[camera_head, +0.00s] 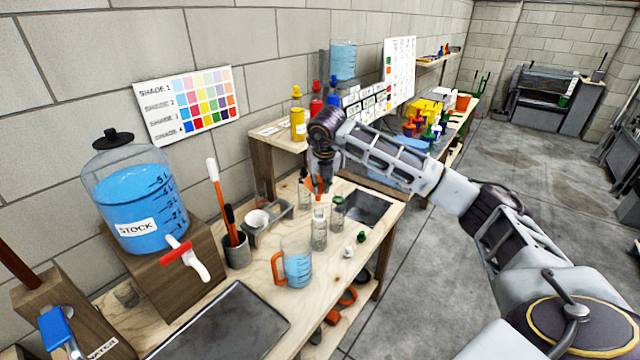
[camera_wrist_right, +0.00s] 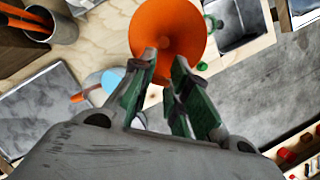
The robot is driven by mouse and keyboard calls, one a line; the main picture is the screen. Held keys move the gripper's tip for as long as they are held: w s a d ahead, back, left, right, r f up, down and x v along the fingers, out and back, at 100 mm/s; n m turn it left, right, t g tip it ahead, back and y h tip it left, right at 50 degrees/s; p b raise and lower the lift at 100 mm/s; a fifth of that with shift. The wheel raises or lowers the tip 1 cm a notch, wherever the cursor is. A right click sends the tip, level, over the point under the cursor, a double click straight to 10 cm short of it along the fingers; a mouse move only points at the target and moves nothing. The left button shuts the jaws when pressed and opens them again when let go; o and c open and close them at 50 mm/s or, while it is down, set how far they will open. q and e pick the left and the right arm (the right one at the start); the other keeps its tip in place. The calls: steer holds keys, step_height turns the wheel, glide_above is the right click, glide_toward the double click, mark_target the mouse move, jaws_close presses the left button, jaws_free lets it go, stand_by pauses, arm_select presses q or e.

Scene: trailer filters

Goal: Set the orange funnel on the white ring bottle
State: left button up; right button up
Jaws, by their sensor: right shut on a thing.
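My right gripper (camera_head: 320,172) points down over the wooden bench and is shut on the orange funnel (camera_head: 317,185). In the right wrist view the funnel (camera_wrist_right: 172,28) shows its wide mouth just beyond the fingertips (camera_wrist_right: 166,62). The white ring bottle (camera_head: 319,232) is clear glass with a white neck ring and stands upright on the bench. The funnel is above and apart from it; whether they line up I cannot tell. In the right wrist view I cannot make the bottle out behind the funnel and fingers. My left gripper is not in view.
A green ring bottle (camera_head: 337,213) stands close right of the white ring bottle, and another clear bottle (camera_head: 305,193) behind. A blue-filled jug (camera_head: 297,270) with an orange handle is in front.

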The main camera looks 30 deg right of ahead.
steer(key=shift+m, duration=0.3)
steer(key=shift+f, duration=0.1)
stand_by(0.3)
steer(key=shift+f+b, duration=1.5)
steer(key=shift+f, duration=1.3)
steer(key=shift+b, duration=0.3)
steer(key=shift+f+b, duration=0.5)
steer(key=shift+f, duration=0.25)
stand_by(0.5)
steer(key=o, duration=0.6)
steer(key=shift+c, duration=0.2)
steer(key=shift+r, duration=0.2)
